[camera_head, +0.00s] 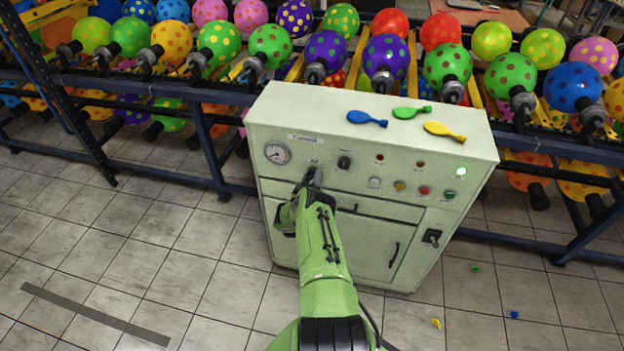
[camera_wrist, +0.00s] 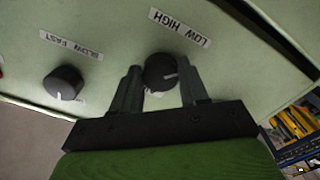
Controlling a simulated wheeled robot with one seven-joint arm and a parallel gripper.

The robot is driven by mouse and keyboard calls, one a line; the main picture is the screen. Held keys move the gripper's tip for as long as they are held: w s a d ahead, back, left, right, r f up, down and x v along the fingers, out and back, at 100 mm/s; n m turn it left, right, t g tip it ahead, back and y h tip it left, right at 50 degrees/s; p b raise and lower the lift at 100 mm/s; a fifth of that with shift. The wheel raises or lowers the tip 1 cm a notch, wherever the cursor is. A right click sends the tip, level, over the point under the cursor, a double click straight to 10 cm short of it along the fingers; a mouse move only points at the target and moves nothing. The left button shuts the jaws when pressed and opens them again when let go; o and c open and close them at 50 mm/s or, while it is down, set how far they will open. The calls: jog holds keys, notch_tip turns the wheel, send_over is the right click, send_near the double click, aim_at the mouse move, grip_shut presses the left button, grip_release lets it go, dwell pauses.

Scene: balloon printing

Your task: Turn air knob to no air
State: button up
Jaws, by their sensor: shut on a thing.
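The air knob (camera_wrist: 160,71) is a round black knob on the pale green panel, under a "LOW HIGH" label (camera_wrist: 180,27) in the wrist view. Its white mark points to the right in that view. My gripper (camera_wrist: 162,85) has one finger on each side of this knob and is shut on it. A small label by the knob is mostly hidden and unreadable. In the head view my gripper (camera_head: 313,179) is at the upper left of the control cabinet (camera_head: 262,120), right of the gauge (camera_head: 277,153), and covers the knob.
A second black knob (camera_wrist: 63,82), labelled "SLOW FAST", sits beside it. Several buttons and lamps, such as the red button (camera_head: 424,190), lie farther right. Blue (camera_head: 367,118), green (camera_head: 411,112) and yellow (camera_head: 444,131) balloons lie on the cabinet top. Racks of dotted balloons stand behind.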

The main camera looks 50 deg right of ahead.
jog(key=o, duration=1)
jog(key=shift+f, duration=0.1)
jog(key=shift+o, duration=0.2)
jog(key=p+v, duration=0.6)
jog(key=v, duration=0.9)
jog(key=shift+s+a, duration=0.3)
jog(key=shift+a, duration=0.05)
